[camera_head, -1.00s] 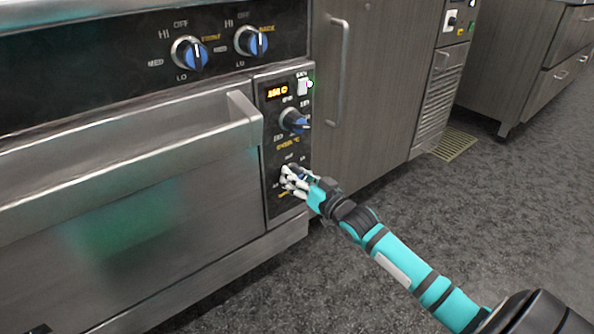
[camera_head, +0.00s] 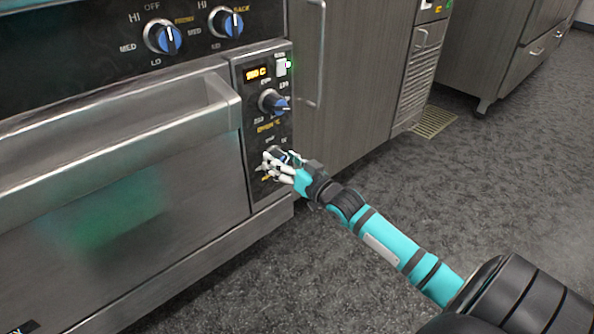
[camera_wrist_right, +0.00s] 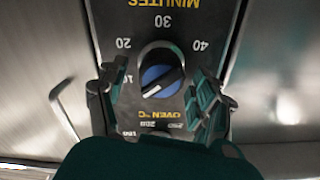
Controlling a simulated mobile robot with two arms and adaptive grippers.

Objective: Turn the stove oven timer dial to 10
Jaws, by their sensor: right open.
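The timer dial (camera_wrist_right: 160,78) is a round black knob with a blue face and a white pointer line. It sits among the minute marks 10, 20, 30 and 40 in the right wrist view. The pointer line lies slanted; which end is the pointing one is hard to tell. My right gripper (camera_wrist_right: 155,98) is open, with one finger on each side of the dial. Whether the fingers touch it is not clear. In the head view my right gripper (camera_head: 275,165) is at the lower part of the control panel (camera_head: 240,120) and largely hides the timer dial. My left gripper is not in view.
The oven temperature dial (camera_head: 272,102) and an orange display (camera_head: 257,73) are above the gripper. The oven door handle (camera_head: 150,130) juts out to the left. Two burner knobs (camera_head: 163,37) are higher up. Open floor (camera_head: 470,190) lies to the right.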

